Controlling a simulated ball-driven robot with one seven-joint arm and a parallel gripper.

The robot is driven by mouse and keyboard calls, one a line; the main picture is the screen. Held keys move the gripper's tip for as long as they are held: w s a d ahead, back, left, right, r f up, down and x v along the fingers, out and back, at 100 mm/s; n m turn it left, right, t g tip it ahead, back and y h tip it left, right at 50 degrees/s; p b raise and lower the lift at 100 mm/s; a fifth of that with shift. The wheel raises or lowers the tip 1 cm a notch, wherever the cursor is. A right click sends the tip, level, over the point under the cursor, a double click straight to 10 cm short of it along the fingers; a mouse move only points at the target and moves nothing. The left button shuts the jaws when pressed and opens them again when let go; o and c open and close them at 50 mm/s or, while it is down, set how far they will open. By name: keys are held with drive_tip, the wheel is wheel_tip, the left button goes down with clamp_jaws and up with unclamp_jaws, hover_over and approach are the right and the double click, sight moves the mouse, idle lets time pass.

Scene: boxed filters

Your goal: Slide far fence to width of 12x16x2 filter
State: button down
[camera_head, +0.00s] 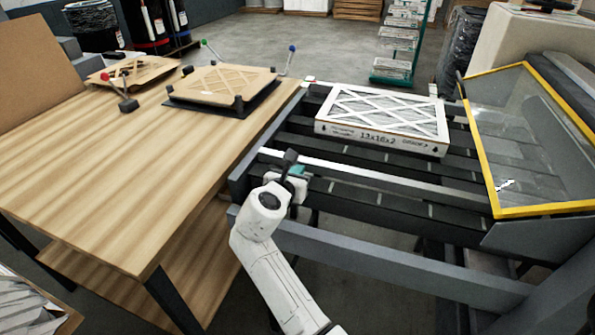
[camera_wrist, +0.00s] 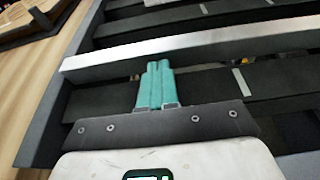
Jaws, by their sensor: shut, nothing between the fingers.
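A white-framed filter (camera_head: 385,112) with a criss-cross face lies flat on the dark slatted conveyor; its front label appears to read 12x16x2. A long silver fence bar (camera_head: 375,176) crosses the conveyor on the near side of the filter, with a gap between them. The bar also spans the wrist view (camera_wrist: 215,44). A second pale rail (camera_head: 455,108) shows partly behind the filter at the far side. My gripper (camera_head: 298,170) is at the left end of the near bar. Its teal fingers (camera_wrist: 157,66) are together, with tips close against the bar's near side; contact is unclear.
A wooden table (camera_head: 110,170) stands close on the left, carrying a fixture with a brown filter frame (camera_head: 225,84). A yellow-edged clear guard (camera_head: 530,140) rises at the conveyor's right end. A grey frame beam (camera_head: 400,262) runs along the near side.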

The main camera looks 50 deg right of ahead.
sight(303, 159)
drive_tip(key=shift+d, duration=0.1)
drive_tip(key=shift+w+d+p, duration=0.2)
drive_tip(key=shift+w+d, duration=0.05)
drive_tip(key=shift+d, duration=0.45)
drive_tip(key=shift+w+d+p, duration=0.2)
drive_tip(key=shift+w+d, duration=0.05)
drive_tip(key=shift+d, duration=0.5)
drive_tip(key=shift+w+d+p, duration=0.2)
drive_tip(key=shift+w+d, duration=0.05)
drive_tip(key=shift+d, duration=0.45)
